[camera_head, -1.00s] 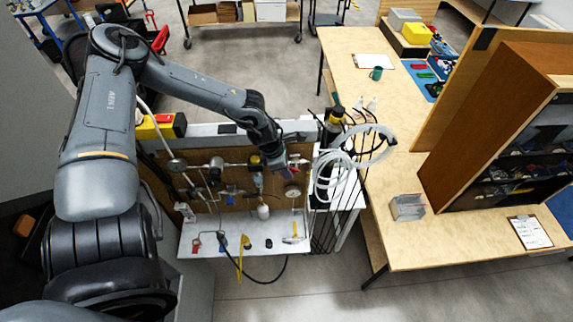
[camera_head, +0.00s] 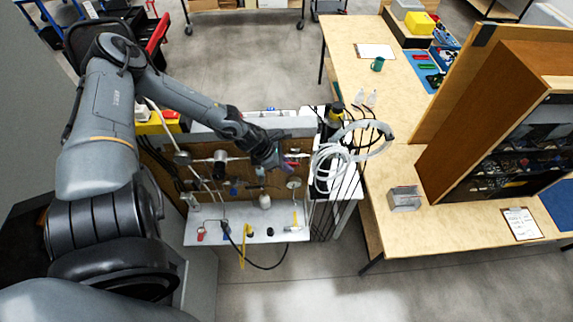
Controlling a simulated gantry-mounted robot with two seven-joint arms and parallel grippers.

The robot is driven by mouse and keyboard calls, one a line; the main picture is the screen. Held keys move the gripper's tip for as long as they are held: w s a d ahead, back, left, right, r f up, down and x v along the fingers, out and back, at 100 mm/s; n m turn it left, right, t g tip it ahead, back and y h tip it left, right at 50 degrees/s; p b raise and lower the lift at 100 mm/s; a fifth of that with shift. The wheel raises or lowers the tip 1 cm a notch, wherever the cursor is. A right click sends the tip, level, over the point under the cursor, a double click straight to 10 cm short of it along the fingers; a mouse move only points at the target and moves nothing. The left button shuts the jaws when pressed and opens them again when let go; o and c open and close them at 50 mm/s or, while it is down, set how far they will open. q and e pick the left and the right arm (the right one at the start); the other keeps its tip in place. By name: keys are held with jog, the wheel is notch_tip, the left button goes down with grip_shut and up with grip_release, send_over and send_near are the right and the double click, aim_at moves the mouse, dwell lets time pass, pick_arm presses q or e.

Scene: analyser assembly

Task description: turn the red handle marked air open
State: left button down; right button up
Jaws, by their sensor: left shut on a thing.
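The brown valve panel (camera_head: 225,181) stands upright on a white bench, with pipes, a round gauge (camera_head: 293,183) and small valves. A small red part, apparently the red handle (camera_head: 291,164), shows at the panel's upper right, just right of my left gripper. My left gripper (camera_head: 277,162) reaches down to the panel from the upper left. Its jaws are shut on the handle, though the wrist hides most of the grip. The "air" marking is too small to read. My right gripper is not in view.
White coiled hose (camera_head: 329,170) and dark upright rods stand close to the panel's right. The white shelf (camera_head: 262,233) below holds small parts, a yellow strip and a black cable.

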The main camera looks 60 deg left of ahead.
pick_arm(q)
jog(key=c, duration=1.5)
grip_release()
jog(key=v, duration=1)
jog(key=shift+s+r, duration=0.2)
jog(key=shift+r, duration=0.15)
jog(key=shift+a, duration=0.1)
